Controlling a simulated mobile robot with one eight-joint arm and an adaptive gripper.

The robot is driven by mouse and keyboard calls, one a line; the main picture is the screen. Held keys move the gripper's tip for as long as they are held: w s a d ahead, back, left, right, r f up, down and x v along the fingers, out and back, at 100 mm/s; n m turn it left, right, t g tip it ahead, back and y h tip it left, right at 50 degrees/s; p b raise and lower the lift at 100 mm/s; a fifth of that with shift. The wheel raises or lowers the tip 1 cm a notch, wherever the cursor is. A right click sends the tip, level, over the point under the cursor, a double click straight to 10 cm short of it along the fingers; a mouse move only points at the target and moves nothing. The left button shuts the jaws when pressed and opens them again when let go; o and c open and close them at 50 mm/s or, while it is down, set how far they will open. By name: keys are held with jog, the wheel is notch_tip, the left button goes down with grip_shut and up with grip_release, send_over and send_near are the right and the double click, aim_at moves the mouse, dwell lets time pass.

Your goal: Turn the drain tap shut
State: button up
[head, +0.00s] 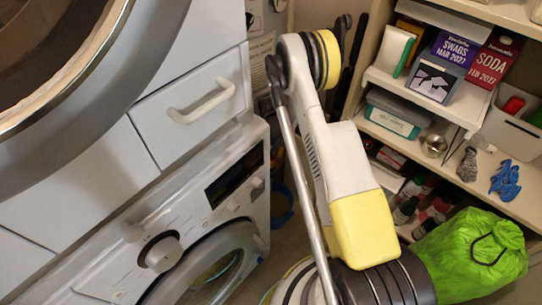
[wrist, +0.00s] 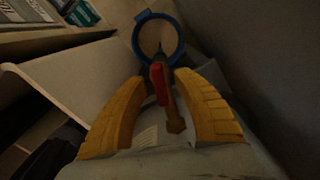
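The drain tap shows in the wrist view as a red lever handle (wrist: 158,82) with a brass-coloured body (wrist: 175,122) below it in the picture. My gripper (wrist: 164,78) has two yellow fingers spread apart, one on each side of the tap. The red handle lies between the fingertips, nearer the left finger; I cannot tell whether it touches. In the head view my arm reaches down beside the washing machine (head: 185,230), and the tap and my gripper are hidden there.
A blue-rimmed round bucket (wrist: 139,42) is beyond the tap; its blue edge also shows in the head view (head: 283,217). The washing machine and drawer (head: 195,110) stand left. Shelves (head: 450,170) with boxes and bottles stand right, with a green bag (head: 470,255) near them.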

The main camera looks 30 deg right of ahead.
jog(key=shift+c, duration=0.4)
grip_shut()
jog(key=m, duration=0.3)
jog(key=shift+m, duration=0.4)
jog(key=m, duration=0.4)
jog(key=shift+a+m, duration=0.1)
jog(key=shift+m, duration=0.2)
jog(key=m, duration=0.4)
jog(key=shift+w+m, duration=0.1)
jog(key=shift+m, duration=2.1)
